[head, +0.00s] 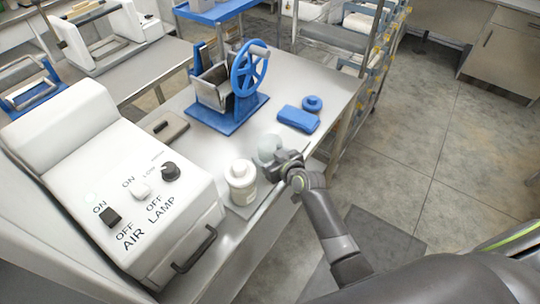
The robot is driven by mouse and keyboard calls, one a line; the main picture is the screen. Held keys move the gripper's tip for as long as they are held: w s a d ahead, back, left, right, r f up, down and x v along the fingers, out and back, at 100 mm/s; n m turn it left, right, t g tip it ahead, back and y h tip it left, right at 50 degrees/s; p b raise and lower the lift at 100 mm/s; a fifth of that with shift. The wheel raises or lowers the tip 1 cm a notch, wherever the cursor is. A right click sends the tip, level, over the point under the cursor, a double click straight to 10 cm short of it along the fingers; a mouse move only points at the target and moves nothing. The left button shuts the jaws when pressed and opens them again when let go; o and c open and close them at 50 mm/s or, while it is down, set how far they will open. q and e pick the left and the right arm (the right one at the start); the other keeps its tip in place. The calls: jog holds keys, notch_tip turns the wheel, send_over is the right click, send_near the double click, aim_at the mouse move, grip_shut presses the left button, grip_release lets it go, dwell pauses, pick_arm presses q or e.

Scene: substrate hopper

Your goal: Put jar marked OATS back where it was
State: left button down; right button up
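A white jar (242,182) with a round lid stands upright near the front edge of the metal table. It has a pale label that is too small to read, so I cannot tell if it says OATS. A pale grey-green round thing (268,146) is just behind and to the right of it. My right gripper (279,161) is at the table's front edge, right beside this round thing and apart from the white jar. Its fingertips are partly hidden, and I cannot tell whether they grip the round thing. My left gripper is out of view.
A white control box (120,190) with AIR and LAMP switches fills the left. A blue hopper with a handwheel (248,71) stands at the back. A blue block (298,119), a blue round piece (312,103) and a grey-brown plate (166,127) lie on the metal table (335,88).

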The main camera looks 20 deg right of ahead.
jog(key=o, duration=0.3)
jog(key=shift+r, duration=0.25)
jog(key=shift+s+d, duration=0.1)
jog(key=shift+s, duration=0.25)
jog(key=b+v, duration=0.1)
jog(key=v, duration=1)
jog(key=shift+s+d+r, duration=0.1)
